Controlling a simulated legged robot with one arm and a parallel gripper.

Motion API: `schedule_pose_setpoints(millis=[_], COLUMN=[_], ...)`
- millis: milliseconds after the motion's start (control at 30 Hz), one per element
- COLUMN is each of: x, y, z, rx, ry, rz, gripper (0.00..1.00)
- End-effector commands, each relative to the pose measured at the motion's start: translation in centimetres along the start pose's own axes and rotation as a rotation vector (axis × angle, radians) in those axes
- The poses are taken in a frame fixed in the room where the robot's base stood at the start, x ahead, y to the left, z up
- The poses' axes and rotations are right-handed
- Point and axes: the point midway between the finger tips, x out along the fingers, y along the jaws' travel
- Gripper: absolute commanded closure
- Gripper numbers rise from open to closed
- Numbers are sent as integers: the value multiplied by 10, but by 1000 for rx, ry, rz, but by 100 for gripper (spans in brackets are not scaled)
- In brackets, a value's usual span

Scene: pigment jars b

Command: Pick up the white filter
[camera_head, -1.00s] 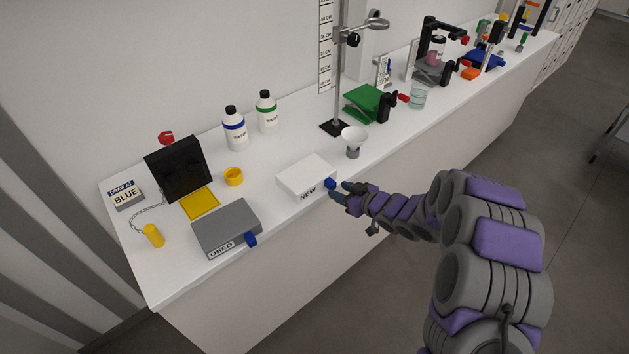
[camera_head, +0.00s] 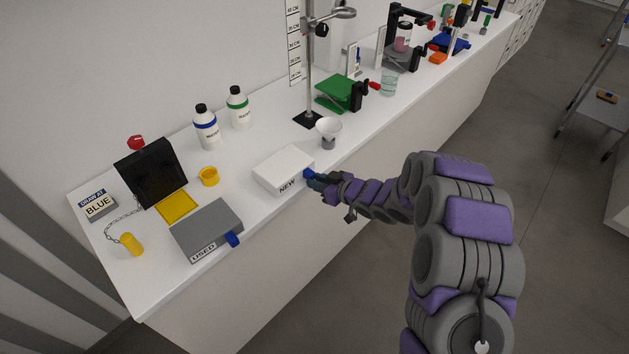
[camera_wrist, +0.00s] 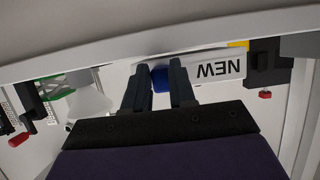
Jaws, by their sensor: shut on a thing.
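No white filter can be made out in either view. A closed white box marked NEW (camera_head: 284,169) sits near the front edge of the bench, with a blue knob (camera_head: 309,173) on its right end. My gripper (camera_head: 315,178) is at that knob and shut on it. In the wrist view, the knob (camera_wrist: 161,80) is between the two fingers of my gripper (camera_wrist: 154,68), beside the NEW box (camera_wrist: 215,67). The inside of the box is hidden.
A grey box marked USED (camera_head: 207,229) is to the left, with a yellow tray (camera_head: 176,206) and black panel (camera_head: 151,172) behind. A white funnel (camera_head: 328,128) stands behind my gripper. Two bottles stand at the back. Bench (camera_head: 245,215) is clear between the boxes.

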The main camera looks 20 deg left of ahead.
Motion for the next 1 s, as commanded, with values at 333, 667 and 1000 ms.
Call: schedule_pose_setpoints(millis=[333,667,1000], x=[-36,-112,-157], y=[1,-6,-11], z=[-23,2,18], rx=[3,3,1], ry=[4,-2,-1], rz=[2,4,2], gripper=[100,100,100])
